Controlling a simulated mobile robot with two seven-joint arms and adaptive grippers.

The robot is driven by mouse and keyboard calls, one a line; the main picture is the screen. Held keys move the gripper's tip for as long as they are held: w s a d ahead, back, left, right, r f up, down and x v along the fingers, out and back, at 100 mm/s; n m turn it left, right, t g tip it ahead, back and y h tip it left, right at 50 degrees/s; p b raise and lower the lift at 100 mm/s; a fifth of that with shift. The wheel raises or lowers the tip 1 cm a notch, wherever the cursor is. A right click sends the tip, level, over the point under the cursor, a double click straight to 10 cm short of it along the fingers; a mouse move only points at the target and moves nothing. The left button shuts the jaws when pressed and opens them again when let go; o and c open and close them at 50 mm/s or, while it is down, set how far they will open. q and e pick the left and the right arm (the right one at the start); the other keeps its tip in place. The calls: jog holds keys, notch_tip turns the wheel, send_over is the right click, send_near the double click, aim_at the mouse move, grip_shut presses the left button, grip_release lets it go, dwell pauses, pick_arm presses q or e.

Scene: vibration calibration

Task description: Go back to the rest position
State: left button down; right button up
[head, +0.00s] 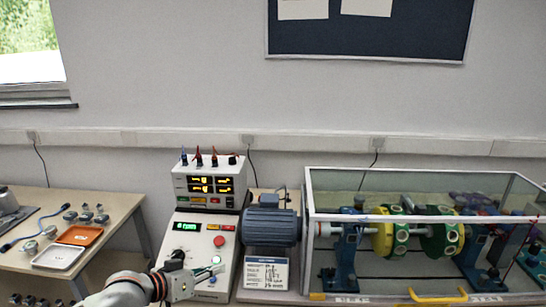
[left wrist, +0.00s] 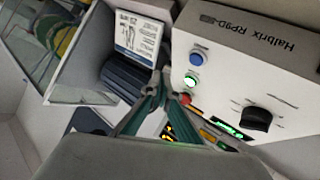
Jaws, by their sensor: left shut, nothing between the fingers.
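My left gripper (head: 217,270) is in front of the lower part of the white control box (head: 232,262), over its sloped panel. It is shut and empty; its green fingers meet at the tips in the left wrist view (left wrist: 160,78). The box's panel carries a black knob (left wrist: 256,118), a red button (head: 219,241), and a green-lit button and a blue button in the left wrist view. I cannot tell whether the fingertips touch the panel. My right gripper is not in view.
A meter unit (head: 210,185) with lit displays stands behind the box. A motor (head: 270,227) and a glass-walled rig (head: 330,192) with coloured discs stand to the right. A side table (head: 115,207) at left holds orange and white trays and several small sensors.

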pick_arm(q)
jog(key=s+d+f, duration=0.3)
jog(key=s+f, duration=0.4)
jog(key=f, duration=0.2)
jog(key=s+a+f+y, duration=0.3)
jog(key=s+f, duration=0.4)
jog(key=s, duration=0.4)
jog(key=s+a+f+y, duration=0.3)
jog(key=s+f, duration=0.5)
jog(key=s, duration=0.3)
jog(key=shift+s+a+m, duration=0.25)
jog(key=shift+a+m, duration=0.05)
jog(key=shift+a, duration=0.5)
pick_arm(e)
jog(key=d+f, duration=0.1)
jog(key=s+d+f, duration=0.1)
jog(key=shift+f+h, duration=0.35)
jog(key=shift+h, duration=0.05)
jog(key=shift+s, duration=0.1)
pick_arm(q)
jog(key=c, duration=2.8)
grip_release()
